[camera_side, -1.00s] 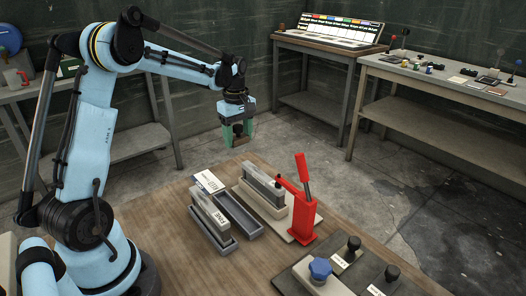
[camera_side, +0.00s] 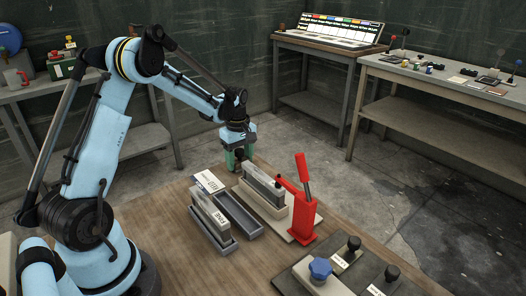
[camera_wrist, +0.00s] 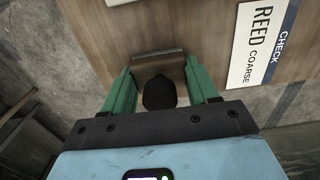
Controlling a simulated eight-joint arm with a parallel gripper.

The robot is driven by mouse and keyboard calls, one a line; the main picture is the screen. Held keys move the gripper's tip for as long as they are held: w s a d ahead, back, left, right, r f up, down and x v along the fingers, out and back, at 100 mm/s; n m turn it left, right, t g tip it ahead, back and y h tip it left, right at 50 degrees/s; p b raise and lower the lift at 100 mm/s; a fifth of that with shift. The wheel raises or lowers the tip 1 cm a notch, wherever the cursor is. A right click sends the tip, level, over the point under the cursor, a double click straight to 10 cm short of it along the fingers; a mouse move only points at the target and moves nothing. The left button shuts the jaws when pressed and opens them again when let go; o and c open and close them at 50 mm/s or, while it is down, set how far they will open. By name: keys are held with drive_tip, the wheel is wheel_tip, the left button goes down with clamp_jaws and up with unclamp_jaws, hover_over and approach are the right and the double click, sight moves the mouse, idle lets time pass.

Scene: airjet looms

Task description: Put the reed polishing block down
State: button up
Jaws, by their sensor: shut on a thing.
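My gripper (camera_side: 237,158) has green fingers and is low over the far edge of the wooden table (camera_side: 170,225), behind the trays. In the wrist view my gripper (camera_wrist: 160,88) is shut on the reed polishing block, with a finger on each side of its round dark knob (camera_wrist: 159,94). The block's flat brownish-grey body (camera_wrist: 158,63) shows just beyond the knob. The side view shows little of the block, and I cannot tell whether it touches the table.
A "CHECK REED COARSE" card (camera_wrist: 264,45) lies beside the gripper. Nearer stand a grey tray (camera_side: 225,248) holding a reed, an empty grey tray (camera_side: 252,230), and a reed holder (camera_side: 262,205) beside a red lever device (camera_side: 303,210). Bare wood lies left of the trays.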

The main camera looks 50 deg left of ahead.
sight(239, 150)
drive_tip(key=o, duration=1.2)
wheel_tip(239, 150, up, 11)
drive_tip(key=shift+r, duration=0.2)
drive_tip(key=shift+d+r, duration=0.15)
drive_tip(key=shift+r, duration=0.3)
drive_tip(key=s+d+m+t, duration=0.2)
drive_tip(key=s+d+m, duration=0.2)
drive_tip(key=d+m, duration=0.2)
drive_tip(key=s+d+m+t, duration=0.2)
drive_tip(key=s+d+m, duration=0.2)
drive_tip(key=d+m, duration=0.2)
drive_tip(key=s+d+r+m+t, duration=0.1)
drive_tip(key=s+d+m+t, duration=0.2)
drive_tip(key=d+m, duration=0.3)
drive_tip(key=shift+s+d, duration=0.8)
drive_tip(key=shift+d, duration=0.05)
